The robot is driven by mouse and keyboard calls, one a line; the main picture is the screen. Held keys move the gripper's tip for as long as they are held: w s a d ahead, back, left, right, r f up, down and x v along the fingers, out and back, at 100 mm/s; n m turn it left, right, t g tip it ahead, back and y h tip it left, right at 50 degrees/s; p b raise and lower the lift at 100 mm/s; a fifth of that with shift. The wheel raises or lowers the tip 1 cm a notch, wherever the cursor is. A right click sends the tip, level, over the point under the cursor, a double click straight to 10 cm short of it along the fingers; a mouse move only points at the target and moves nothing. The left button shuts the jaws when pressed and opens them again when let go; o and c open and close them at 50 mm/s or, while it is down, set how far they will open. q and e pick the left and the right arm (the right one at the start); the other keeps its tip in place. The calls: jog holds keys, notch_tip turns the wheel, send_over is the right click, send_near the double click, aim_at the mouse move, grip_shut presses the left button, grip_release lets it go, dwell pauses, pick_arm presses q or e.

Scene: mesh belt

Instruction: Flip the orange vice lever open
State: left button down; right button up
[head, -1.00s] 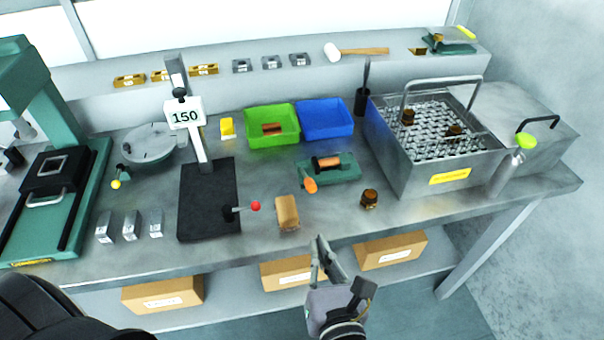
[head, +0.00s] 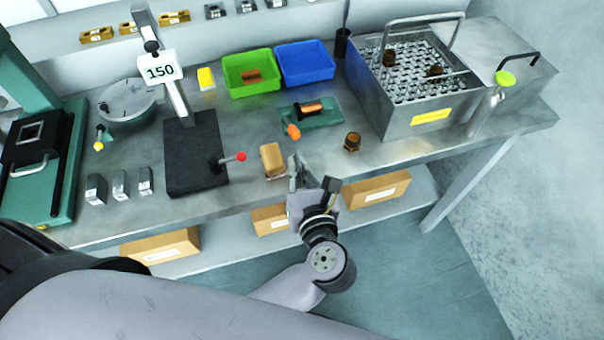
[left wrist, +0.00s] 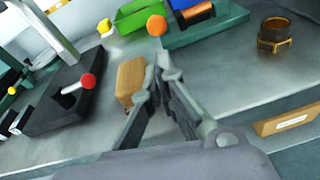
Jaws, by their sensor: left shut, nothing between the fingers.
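The green vice (head: 318,112) sits on the bench right of centre, with a copper-coloured cylinder (head: 311,107) in it. Its orange lever knob (head: 293,131) points toward the bench front; in the left wrist view the orange knob (left wrist: 157,25) shows just beyond the fingertips. My left gripper (head: 294,160) is at the bench's front edge, below the knob in the picture and apart from it. Its fingers (left wrist: 161,68) meet at the tips, shut and empty. My right gripper is not in view.
A tan block (head: 272,161) stands close left of my left gripper. A brown ring-like part (head: 352,142) stands to the right. A black plate stand with a red-knobbed lever (head: 240,156) is further left. Green (head: 247,90) and blue bins (head: 305,79) stand behind the vice.

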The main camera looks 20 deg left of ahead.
aim_at(289, 125)
pick_arm(q)
jog(key=shift+x, duration=1.7)
jog(key=shift+r+p, duration=0.1)
jog(key=shift+p, duration=0.25)
